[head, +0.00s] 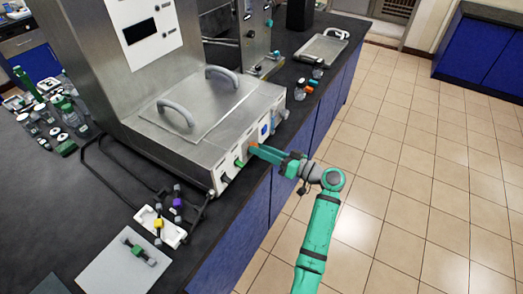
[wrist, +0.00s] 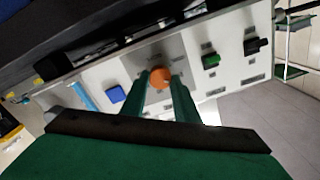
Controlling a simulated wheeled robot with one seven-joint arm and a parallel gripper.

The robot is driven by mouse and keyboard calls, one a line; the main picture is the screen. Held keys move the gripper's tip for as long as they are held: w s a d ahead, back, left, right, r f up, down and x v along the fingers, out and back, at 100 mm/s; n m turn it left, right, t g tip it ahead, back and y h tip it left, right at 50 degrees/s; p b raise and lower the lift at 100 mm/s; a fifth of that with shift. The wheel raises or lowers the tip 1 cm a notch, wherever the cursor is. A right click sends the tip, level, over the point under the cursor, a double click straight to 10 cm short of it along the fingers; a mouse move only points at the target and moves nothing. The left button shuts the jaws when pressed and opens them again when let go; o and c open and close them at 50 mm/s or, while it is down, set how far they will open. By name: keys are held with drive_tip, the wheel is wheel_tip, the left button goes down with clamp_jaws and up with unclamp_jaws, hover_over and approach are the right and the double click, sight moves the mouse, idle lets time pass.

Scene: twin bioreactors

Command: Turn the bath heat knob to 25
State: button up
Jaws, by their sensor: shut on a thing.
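An orange round knob (wrist: 159,77) sits on the light front panel of the bath (wrist: 188,66), between a blue square (wrist: 115,94) and a green knob (wrist: 210,61). My gripper (wrist: 161,80) is shut on the orange knob, with one green finger on each side of it. In the head view my gripper (head: 252,150) reaches the bath's front panel from the right, and its fingers largely hide the orange knob. The steel bath (head: 205,112) has a closed lid with two grey handles. The labels by the knobs are too small to read.
A green knob (head: 239,163) lies left of my gripper on the panel. A white tray (head: 160,227) with small parts and a grey mat (head: 123,262) lie on the dark bench. Bottles (head: 68,115) stand at the left. The tiled floor (head: 420,150) at right is clear.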

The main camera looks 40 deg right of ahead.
drive_tip(key=m, duration=0.5)
drive_tip(key=shift+d, duration=0.1)
idle(0.5)
drive_tip(key=o, duration=1.1)
drive_tip(key=shift+c, duration=0.2)
drive_tip(key=v, duration=1)
drive_tip(key=shift+s, duration=0.4)
drive_tip(key=shift+d+f, duration=0.1)
